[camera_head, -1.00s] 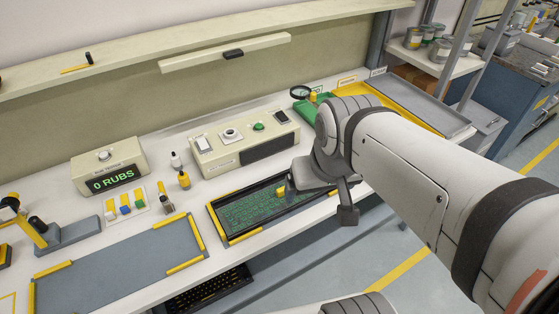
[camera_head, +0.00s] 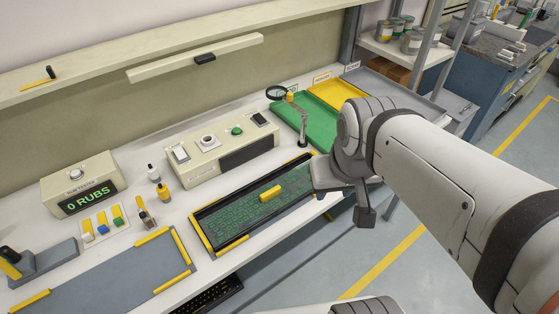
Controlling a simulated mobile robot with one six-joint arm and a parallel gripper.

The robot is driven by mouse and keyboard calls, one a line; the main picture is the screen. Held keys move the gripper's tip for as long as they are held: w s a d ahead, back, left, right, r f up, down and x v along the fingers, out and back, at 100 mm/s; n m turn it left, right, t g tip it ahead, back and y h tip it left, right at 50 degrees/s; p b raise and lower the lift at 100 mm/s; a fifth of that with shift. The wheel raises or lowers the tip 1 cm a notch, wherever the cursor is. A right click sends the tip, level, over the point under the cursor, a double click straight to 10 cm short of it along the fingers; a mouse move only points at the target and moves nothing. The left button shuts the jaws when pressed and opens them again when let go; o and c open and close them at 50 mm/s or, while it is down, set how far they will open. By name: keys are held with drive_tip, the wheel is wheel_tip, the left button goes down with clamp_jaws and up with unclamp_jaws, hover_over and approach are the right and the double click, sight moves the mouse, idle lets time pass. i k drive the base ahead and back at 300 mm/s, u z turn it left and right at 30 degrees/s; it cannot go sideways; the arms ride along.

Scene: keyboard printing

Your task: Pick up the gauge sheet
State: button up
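A green patterned sheet (camera_head: 240,212), which looks like the gauge sheet, lies in a black-framed bed with yellow edge strips on the white bench. A yellow block-like grip (camera_head: 270,194) sits on its upper middle. My gripper (camera_head: 333,178) is at the right end of this bed, to the right of the yellow grip and apart from it in the picture. The fingertips are hidden or too indistinct to tell whether they are open. I see nothing held in it.
A grey bed (camera_head: 110,275) with yellow edge strips lies to the left. Behind stand a beige control box (camera_head: 205,163), small bottles (camera_head: 163,190) and a magnifier on a stand (camera_head: 303,138). Green (camera_head: 320,125) and yellow (camera_head: 345,94) trays lie at the right. A dark keyboard (camera_head: 207,298) sits below the bench edge.

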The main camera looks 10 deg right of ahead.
sight(219, 226)
drive_tip(key=z, duration=1)
drive_tip(key=k, duration=1.45)
drive_tip(key=u, duration=0.7)
drive_tip(key=i, duration=0.95)
drive_tip(key=u, duration=0.05)
